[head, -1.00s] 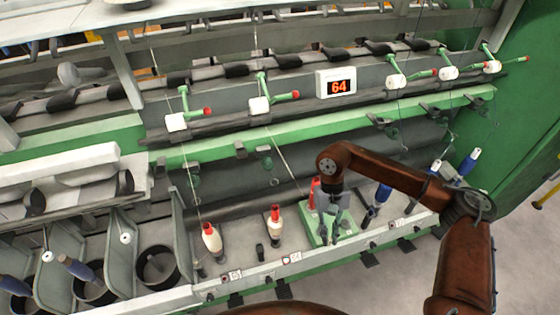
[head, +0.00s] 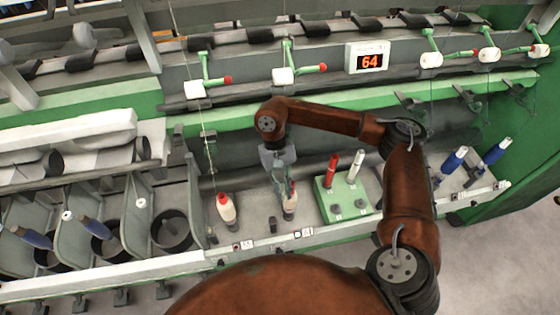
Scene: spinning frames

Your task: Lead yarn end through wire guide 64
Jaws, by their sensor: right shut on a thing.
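My right gripper (head: 281,178) points down at the red-topped, cream bobbin (head: 289,208) below the left side of the 64 display (head: 367,60). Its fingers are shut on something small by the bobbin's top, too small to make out. I cannot tell whether they touch the bobbin. No loose yarn end shows clearly. The wire guide above this bobbin is hidden behind my right arm. Another guide (head: 208,139) shows on the left, with yarn (head: 210,165) running down to the left bobbin (head: 226,208). My left gripper is out of view.
A green block (head: 345,199) with a red and a white upright tool stands right of the gripper. White rollers on green arms (head: 283,76) line the rail above. Blue-tipped bobbins (head: 454,160) stand further right. Dark cans (head: 170,230) are at left.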

